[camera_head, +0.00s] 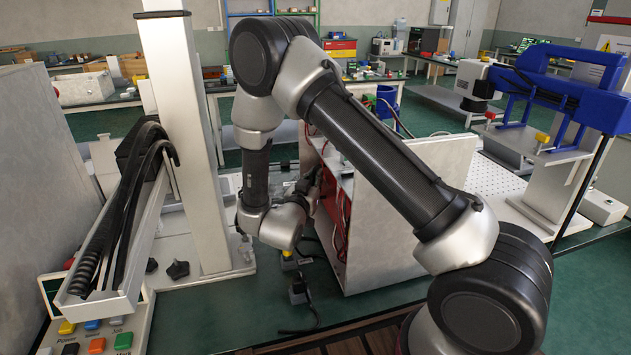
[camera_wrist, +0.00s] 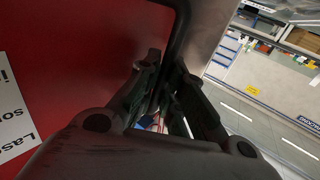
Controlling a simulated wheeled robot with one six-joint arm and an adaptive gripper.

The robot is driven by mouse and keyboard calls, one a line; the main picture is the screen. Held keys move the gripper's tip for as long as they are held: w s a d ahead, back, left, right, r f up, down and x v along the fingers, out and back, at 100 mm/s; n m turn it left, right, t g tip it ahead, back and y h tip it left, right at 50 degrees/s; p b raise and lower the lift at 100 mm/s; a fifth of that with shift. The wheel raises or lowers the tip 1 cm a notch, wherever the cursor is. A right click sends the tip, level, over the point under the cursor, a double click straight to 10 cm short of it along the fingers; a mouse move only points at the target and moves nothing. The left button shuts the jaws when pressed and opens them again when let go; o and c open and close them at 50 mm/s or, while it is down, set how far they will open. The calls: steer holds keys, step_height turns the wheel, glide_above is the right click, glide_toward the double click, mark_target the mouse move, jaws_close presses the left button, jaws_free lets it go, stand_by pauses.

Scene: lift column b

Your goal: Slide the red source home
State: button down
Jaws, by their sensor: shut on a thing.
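The red source (camera_wrist: 75,50) fills the left of the wrist view as a flat red face with a white lettered label (camera_wrist: 12,110). A dark bar like a handle (camera_wrist: 182,25) runs along its right edge down to my gripper (camera_wrist: 166,85), which is closed on it; the exact contact is dark and partly hidden. In the head view the red source (camera_head: 329,204) shows in part inside the open side of a pale cabinet (camera_head: 385,215), with my gripper (camera_head: 312,182) at that opening. How deep the source sits is hidden by my arm and the cabinet wall.
Red cables (camera_head: 343,220) hang in the cabinet opening. A pale column (camera_head: 190,130) with black cable loops stands left, above a button panel (camera_head: 95,335). A small connector with a cable (camera_head: 298,290) lies on the green bench. A blue-framed device (camera_head: 560,85) stands right.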

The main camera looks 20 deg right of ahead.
steer(key=shift+w+r, duration=0.1)
steer(key=shift+w, duration=1.15)
steer(key=c, duration=1.8)
jaws_free()
steer(key=shift+w, duration=0.1)
